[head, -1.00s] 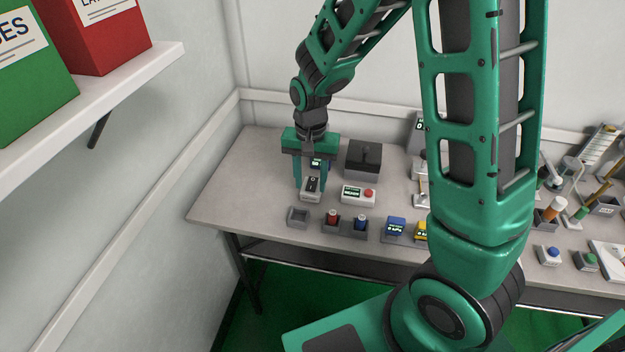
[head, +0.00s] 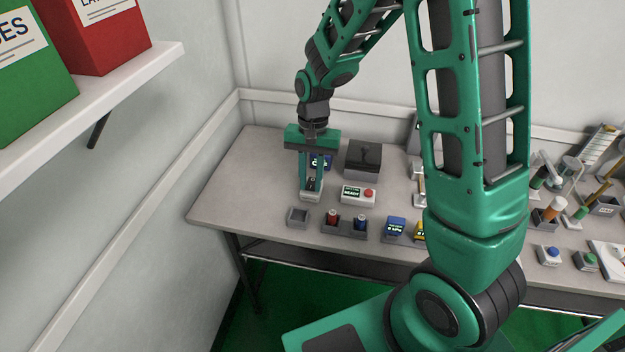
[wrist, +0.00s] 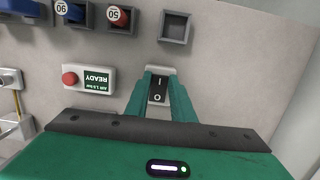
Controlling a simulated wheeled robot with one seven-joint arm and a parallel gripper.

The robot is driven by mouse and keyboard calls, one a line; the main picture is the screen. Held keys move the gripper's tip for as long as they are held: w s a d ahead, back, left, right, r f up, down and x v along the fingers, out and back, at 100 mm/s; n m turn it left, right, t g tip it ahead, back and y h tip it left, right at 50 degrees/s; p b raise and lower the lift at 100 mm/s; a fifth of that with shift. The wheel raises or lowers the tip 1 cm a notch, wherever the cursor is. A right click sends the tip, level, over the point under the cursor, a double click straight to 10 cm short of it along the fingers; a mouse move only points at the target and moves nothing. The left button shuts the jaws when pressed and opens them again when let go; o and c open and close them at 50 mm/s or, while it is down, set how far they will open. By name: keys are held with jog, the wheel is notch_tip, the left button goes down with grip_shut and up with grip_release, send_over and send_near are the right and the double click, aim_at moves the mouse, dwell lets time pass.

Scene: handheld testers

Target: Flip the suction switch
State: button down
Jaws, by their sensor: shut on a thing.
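The suction switch is a black rocker marked with a bar and a circle (wrist: 157,91) on a small light box (head: 310,197). My gripper (head: 312,184) points down at it, with its green fingers at the rocker. In the wrist view the fingertips (wrist: 160,76) lie close on both sides of the rocker, shut on it. The fingers hide part of the switch in the head view.
A box reading READY with a red button (head: 358,195) stands right of the switch. An empty grey tray (head: 297,217) and holders with a red (head: 333,217) and a blue cylinder (head: 361,222) stand in front. A dark grey box (head: 363,160) is behind.

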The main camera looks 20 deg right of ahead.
jog(key=shift+w+d+g+y, duration=0.2)
jog(key=shift+g+y, duration=0.3)
jog(key=shift+g, duration=0.2)
jog(key=c, duration=1.5)
grip_release()
jog(key=shift+r, duration=0.15)
jog(key=v, duration=1)
jog(key=shift+w+d+r, duration=0.15)
jog(key=shift+r, duration=0.1)
